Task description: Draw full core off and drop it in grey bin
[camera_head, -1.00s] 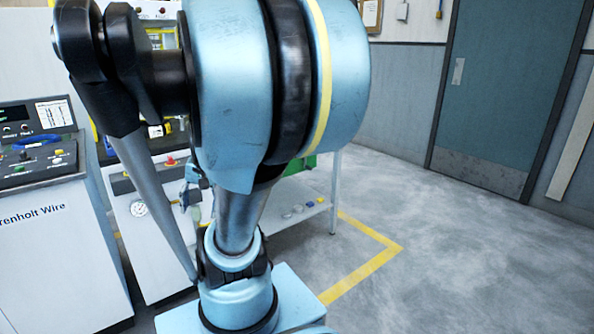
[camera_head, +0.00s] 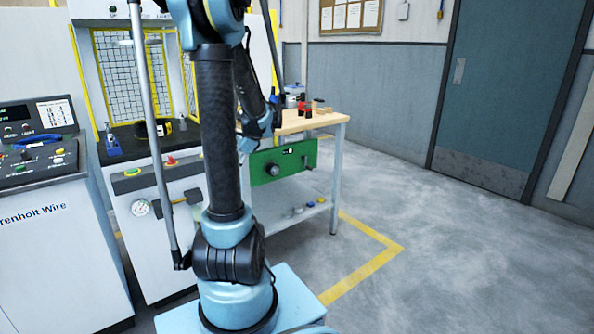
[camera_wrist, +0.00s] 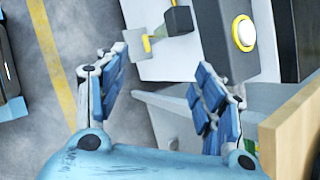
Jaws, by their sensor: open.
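My gripper (camera_wrist: 160,60) is open in the wrist view, with its blue-padded fingers spread apart and nothing between them. In the head view my arm covers part of the machine, and I cannot make out the fingers. A black and yellow round item (camera_head: 152,129) lies on the dark bed inside the mesh-guarded machine; I cannot tell whether it is the full core. I cannot identify a grey bin in either view.
A wooden-topped workbench (camera_head: 325,118) with a green panel (camera_head: 285,163) stands right of the machine, carrying small items. Its wooden edge (camera_wrist: 291,135) is close to my right finger. A control console (camera_head: 45,225) stands at left. The floor at right is clear.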

